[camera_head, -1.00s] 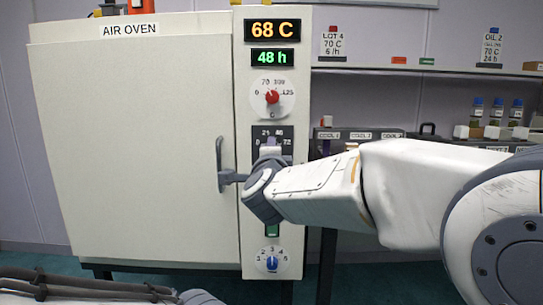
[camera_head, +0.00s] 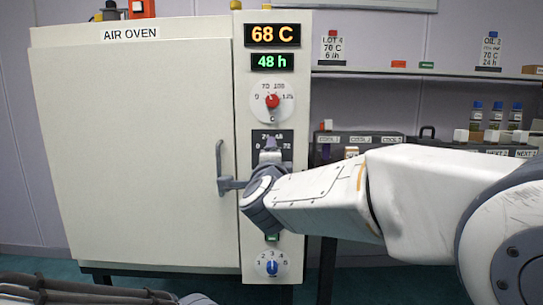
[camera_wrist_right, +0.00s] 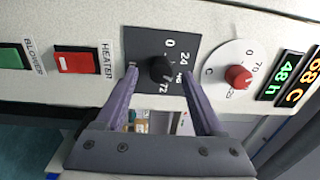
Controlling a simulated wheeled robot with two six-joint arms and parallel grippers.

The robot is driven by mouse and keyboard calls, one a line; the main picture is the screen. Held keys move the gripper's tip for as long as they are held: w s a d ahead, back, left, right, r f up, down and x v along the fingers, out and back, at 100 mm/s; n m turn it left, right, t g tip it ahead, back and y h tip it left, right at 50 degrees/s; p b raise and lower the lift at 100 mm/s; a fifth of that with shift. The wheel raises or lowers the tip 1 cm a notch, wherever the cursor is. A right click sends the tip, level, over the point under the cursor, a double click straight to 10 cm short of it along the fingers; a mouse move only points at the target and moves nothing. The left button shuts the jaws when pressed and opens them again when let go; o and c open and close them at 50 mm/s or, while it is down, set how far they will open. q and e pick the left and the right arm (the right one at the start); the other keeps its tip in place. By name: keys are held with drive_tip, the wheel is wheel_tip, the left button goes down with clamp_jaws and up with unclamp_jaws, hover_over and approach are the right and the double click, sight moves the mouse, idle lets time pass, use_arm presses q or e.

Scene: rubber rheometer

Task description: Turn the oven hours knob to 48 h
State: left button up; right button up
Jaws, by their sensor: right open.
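The oven hours knob (camera_wrist_right: 161,70) is a small black knob on a dark plate marked 0, 24 and 72 in the right wrist view. The green display (camera_head: 272,62) reads 48 h. My right gripper (camera_wrist_right: 158,74) is open, with one finger on each side of the knob; gaps show between the fingers and the knob. In the head view my right gripper (camera_head: 270,148) is in front of the hours plate (camera_head: 287,150) and hides the knob. My left gripper is not in view.
A red temperature knob (camera_head: 272,101) is above the hours plate, under an orange 68 C display (camera_head: 273,35). A red heater switch (camera_wrist_right: 77,62) and green blower switch (camera_wrist_right: 10,58) are close by. The oven door handle (camera_head: 221,170) stands just left of my gripper.

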drive_tip(key=s+p, duration=0.1)
drive_tip(key=s, duration=0.8)
drive_tip(key=shift+s+f+p, duration=0.25)
drive_tip(key=shift+p, duration=0.05)
